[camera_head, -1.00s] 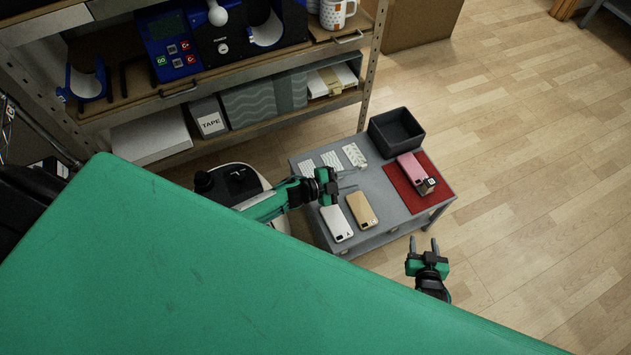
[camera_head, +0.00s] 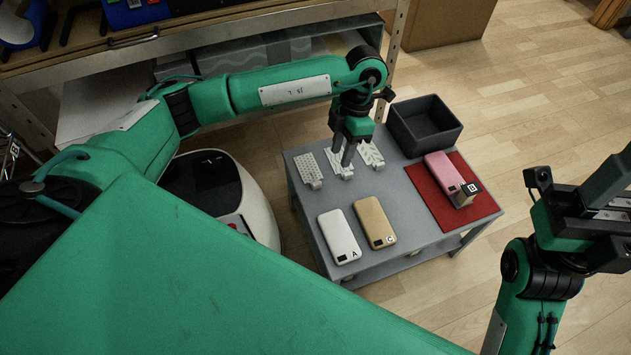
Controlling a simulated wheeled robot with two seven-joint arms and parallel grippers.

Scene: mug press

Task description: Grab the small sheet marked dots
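Three small white sheets with raised end tabs lie in a row at the back left of the grey table: a left sheet (camera_head: 309,168), a middle sheet (camera_head: 333,158) and a right sheet (camera_head: 371,154). The left one has a dot-like pattern; the right one has slanted marks. The middle one's pattern is partly hidden. My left gripper (camera_head: 344,162) points down over the middle sheet, its fingertips at the tab end. Its fingers look slightly apart; contact with the tab is unclear. My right gripper (camera_head: 598,205) is raised at the right edge, partly cut off.
A white phone (camera_head: 340,238) and a gold phone (camera_head: 375,222) lie at the front of the table (camera_head: 415,220). A pink phone (camera_head: 444,174) with a small black block lies on a red mat (camera_head: 485,205). An empty dark bin (camera_head: 425,140) stands behind. A shelf (camera_head: 190,35) is at the back.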

